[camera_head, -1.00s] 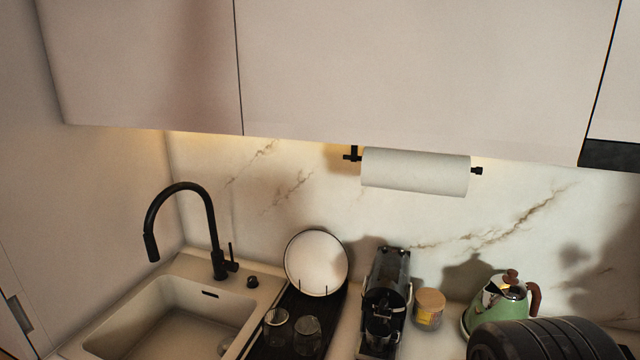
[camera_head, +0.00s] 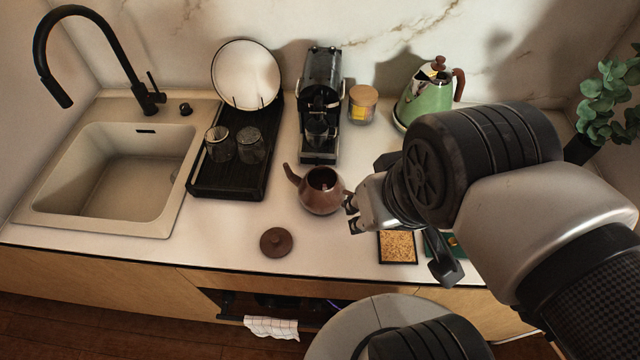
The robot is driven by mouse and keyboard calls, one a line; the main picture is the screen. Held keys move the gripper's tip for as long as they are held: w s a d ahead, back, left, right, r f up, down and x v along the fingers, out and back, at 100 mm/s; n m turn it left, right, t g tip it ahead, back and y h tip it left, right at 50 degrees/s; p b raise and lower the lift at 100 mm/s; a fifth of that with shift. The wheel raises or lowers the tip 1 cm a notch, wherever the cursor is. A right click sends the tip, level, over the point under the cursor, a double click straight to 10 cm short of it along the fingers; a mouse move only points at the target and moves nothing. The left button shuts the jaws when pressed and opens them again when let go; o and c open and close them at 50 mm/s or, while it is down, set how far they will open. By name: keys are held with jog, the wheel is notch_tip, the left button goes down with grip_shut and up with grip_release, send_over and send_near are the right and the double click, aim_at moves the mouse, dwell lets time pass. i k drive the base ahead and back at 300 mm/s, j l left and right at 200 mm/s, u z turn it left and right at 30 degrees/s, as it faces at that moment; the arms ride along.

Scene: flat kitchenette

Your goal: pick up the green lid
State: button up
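No plainly green lid shows. A round brown lid with a small knob (camera_head: 276,242) lies on the counter near its front edge. An open brown teapot (camera_head: 322,191) stands behind it and to the right. A green kettle (camera_head: 429,98) with a brown lid knob stands at the back right. My gripper (camera_head: 353,214) points left, close to the right side of the teapot in the picture; I cannot tell whether it touches. No held object shows, and its finger opening is unclear. A green item (camera_head: 457,247) is partly hidden by my arm.
A black drying rack (camera_head: 232,189) with glasses and a plate stands left, beside the sink (camera_head: 135,180). A coffee machine (camera_head: 320,100) and jar (camera_head: 362,104) stand behind. A square cork-like mat (camera_head: 397,246) lies right of the teapot. Bare counter surrounds the brown lid.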

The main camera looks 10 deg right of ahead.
aim_at(457, 252)
jog(key=z, duration=1.2)
